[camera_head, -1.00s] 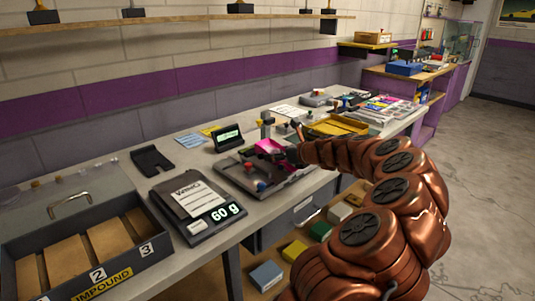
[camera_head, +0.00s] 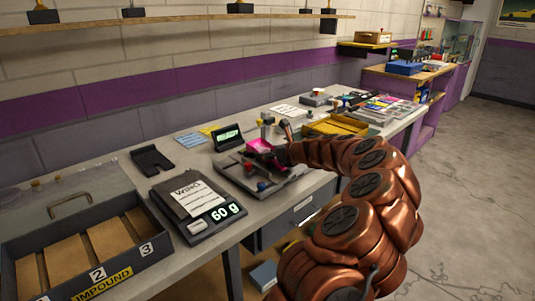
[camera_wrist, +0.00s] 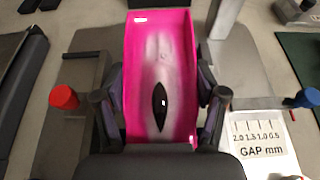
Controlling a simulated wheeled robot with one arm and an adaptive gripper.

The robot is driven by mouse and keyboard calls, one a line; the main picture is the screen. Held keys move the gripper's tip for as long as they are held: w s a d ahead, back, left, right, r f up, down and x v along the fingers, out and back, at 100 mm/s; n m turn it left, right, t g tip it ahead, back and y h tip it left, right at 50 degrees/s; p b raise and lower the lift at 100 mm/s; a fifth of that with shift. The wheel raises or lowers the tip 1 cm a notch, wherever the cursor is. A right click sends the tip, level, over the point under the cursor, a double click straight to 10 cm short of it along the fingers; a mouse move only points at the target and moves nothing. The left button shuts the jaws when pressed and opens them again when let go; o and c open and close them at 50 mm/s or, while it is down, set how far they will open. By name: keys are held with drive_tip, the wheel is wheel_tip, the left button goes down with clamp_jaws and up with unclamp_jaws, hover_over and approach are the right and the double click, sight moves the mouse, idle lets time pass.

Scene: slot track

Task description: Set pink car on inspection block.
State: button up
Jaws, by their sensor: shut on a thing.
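The pink car (camera_wrist: 160,50) is a glossy magenta shell with a pale middle and a dark oval. My gripper (camera_wrist: 162,105) is shut on its sides in the wrist view. The car (camera_head: 259,144) shows small in the head view, at my gripper (camera_head: 276,154), over the far part of a grey fixture (camera_head: 234,165). That fixture, likely the inspection block, carries a red knob (camera_wrist: 64,97) and a blue knob (camera_wrist: 305,97) on either side of the car in the wrist view. Whether the car touches the fixture, I cannot tell; its underside is hidden.
A GAP mm gauge card (camera_wrist: 262,140) lies right of the car. An upright grey post (camera_wrist: 225,15) stands close by its far right end. A scale (camera_head: 195,205) reading 60 g and an impound case (camera_head: 130,272) stand left on the bench. A yellow tray (camera_head: 335,125) lies beyond my gripper.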

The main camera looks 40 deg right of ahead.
drive_tip(key=shift+f, duration=0.4)
drive_tip(key=o, duration=1.3)
drive_tip(key=shift+s+r, duration=0.15)
drive_tip(key=shift+r, duration=0.45)
drive_tip(key=v, duration=1.1)
drive_tip(key=shift+s+a+r, duration=0.1)
drive_tip(key=shift+s, duration=0.2)
